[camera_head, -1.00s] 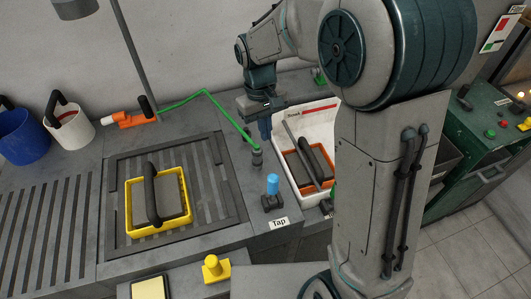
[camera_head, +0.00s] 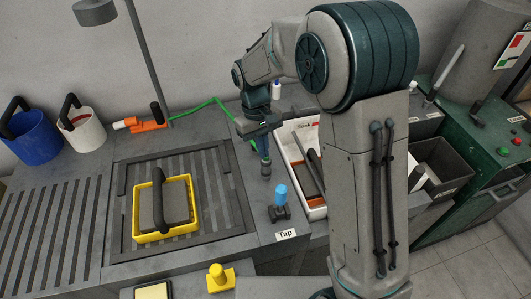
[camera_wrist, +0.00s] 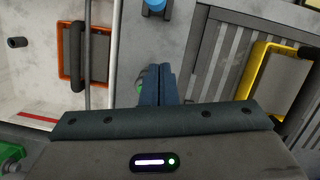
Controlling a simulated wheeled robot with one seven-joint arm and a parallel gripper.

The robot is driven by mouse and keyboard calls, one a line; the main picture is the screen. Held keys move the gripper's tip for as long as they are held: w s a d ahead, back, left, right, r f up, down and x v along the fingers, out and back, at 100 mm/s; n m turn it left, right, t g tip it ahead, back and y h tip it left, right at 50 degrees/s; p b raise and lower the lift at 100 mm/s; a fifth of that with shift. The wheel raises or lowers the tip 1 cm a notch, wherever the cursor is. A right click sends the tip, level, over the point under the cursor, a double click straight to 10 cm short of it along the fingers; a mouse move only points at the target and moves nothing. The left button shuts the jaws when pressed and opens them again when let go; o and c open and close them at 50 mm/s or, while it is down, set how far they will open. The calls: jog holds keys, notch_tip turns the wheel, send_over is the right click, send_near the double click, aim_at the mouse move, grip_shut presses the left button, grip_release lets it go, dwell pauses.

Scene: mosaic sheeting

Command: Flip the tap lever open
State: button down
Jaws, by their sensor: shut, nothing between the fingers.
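The tap (camera_head: 279,212) is a small dark fitting on the bench, behind a white "Tap" label (camera_head: 286,235). Its blue lever (camera_head: 281,194) stands upright. The blue lever also shows at the top edge of the wrist view (camera_wrist: 155,4), partly cut off. My gripper (camera_head: 265,158) points down with its fingers together and holds nothing. It is above and behind the tap, apart from the lever, over the dark fitting (camera_head: 266,170) at the green hose's end. In the wrist view my closed fingers (camera_wrist: 158,88) partly hide that fitting.
A white crate (camera_head: 290,150) with an orange-framed tool stands close right of my gripper. A yellow-framed float (camera_head: 137,215) lies on the slatted grate to the left. The green hose (camera_head: 205,105) runs to an orange nozzle (camera_head: 148,126). A yellow knob (camera_head: 217,273) sits in front.

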aim_at(280, 202)
jog(key=s+d+f+b, duration=0.3)
jog(key=s+f+b, duration=0.2)
jog(key=f+b, duration=0.1)
jog(key=shift+f, duration=0.7)
